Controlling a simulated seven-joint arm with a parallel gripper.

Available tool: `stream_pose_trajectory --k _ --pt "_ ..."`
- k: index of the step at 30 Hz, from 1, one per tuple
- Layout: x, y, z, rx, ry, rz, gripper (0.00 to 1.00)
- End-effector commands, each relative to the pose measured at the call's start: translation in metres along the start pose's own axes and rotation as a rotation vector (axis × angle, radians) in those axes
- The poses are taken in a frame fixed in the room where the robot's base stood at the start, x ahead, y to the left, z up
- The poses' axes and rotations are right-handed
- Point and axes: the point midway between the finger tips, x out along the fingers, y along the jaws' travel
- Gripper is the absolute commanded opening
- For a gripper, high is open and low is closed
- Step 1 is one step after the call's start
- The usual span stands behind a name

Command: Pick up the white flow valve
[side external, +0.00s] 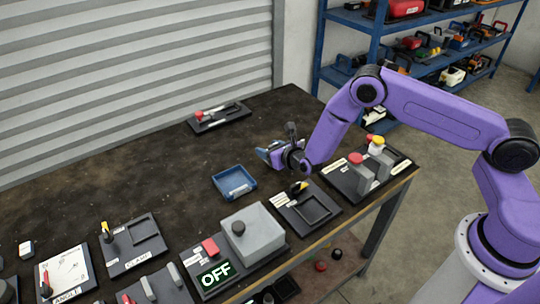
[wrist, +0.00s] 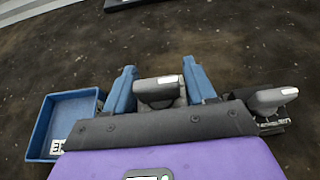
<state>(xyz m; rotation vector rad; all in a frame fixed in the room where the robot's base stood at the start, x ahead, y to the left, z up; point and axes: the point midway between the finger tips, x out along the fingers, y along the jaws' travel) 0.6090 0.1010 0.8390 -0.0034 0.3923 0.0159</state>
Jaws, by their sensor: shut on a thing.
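My gripper (side external: 268,154) is low over the middle right of the dark table in the side view, beyond the black tray boards. In the wrist view, its two blue fingers (wrist: 160,82) are on either side of a grey, rounded piece with a small white patch (wrist: 157,89), and the gripper is shut on it. I cannot tell whether this piece is the white flow valve. In the side view, a part with a white and yellow top (side external: 377,147) stands on a grey block at the right, beside a red-topped one (side external: 355,159).
A blue tray (side external: 234,183) lies left of my gripper and also shows in the wrist view (wrist: 47,125). A grey box (side external: 255,235) and an OFF panel (side external: 215,274) stand in front. A black board with a red-ended tool (side external: 219,118) lies at the back. The table's middle is clear.

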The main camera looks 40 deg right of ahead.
Motion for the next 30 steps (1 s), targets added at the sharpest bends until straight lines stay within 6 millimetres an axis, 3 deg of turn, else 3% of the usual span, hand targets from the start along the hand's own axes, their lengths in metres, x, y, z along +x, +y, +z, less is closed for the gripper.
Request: stream_pose_trajectory --k 11,21,30 --pt "-0.073 -0.007 0.040 0.001 -0.002 0.001 0.20" --pt "-0.138 -0.016 0.039 -0.001 0.001 0.002 0.20" --pt "-0.164 -0.021 0.042 0.002 -0.002 -0.002 0.20"
